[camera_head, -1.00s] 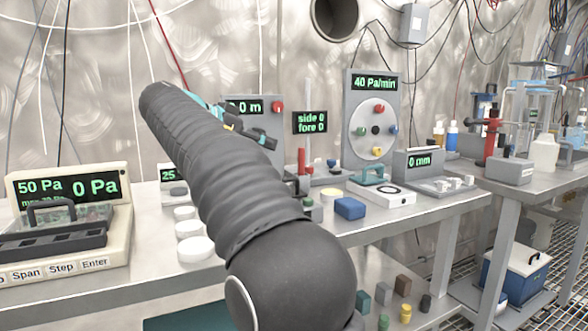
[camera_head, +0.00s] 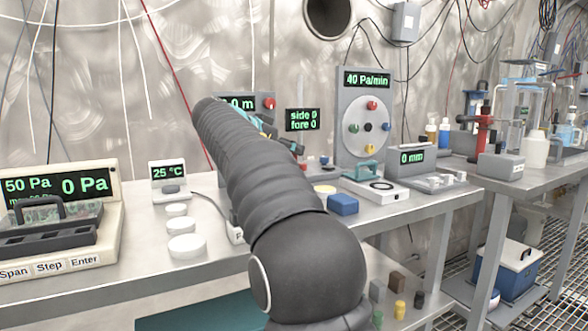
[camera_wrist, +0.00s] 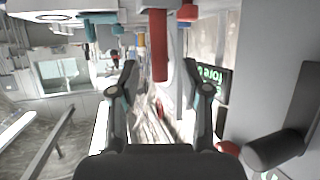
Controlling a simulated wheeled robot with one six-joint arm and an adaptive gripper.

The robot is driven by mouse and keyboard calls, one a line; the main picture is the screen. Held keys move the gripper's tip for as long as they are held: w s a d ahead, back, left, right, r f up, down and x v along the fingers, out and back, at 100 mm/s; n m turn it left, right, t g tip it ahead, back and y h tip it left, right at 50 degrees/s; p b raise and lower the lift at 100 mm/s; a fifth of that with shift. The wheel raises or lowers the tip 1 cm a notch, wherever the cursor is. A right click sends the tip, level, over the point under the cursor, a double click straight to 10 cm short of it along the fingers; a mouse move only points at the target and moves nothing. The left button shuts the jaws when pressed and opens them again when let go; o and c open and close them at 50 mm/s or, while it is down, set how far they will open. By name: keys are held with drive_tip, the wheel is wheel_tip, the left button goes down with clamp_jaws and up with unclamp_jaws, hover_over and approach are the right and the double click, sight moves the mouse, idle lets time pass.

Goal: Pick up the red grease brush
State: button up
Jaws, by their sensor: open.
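In the wrist view a red cylindrical handle (camera_wrist: 159,45), apparently the grease brush, shows between my fingertips, its free end toward the picture's middle. My gripper (camera_wrist: 159,66) is open, one finger on each side of the handle. I cannot tell how deep the handle sits between the fingers, and no contact shows. In the head view my gripper (camera_head: 297,147) is partly hidden behind my arm, over the bench below the "side 0 fore 0" display (camera_head: 302,120). The red handle is not clearly visible there.
The bench (camera_head: 105,262) holds a blue block (camera_head: 343,204), a dial panel (camera_head: 368,105), a "0 mm" gauge (camera_head: 411,158) and white discs (camera_head: 187,247). A red-bodied device (camera_head: 482,138) stands on the right bench.

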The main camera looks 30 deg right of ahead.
drive_tip(key=shift+x, duration=1.2)
clamp_jaws()
drive_tip(key=shift+r, duration=0.15)
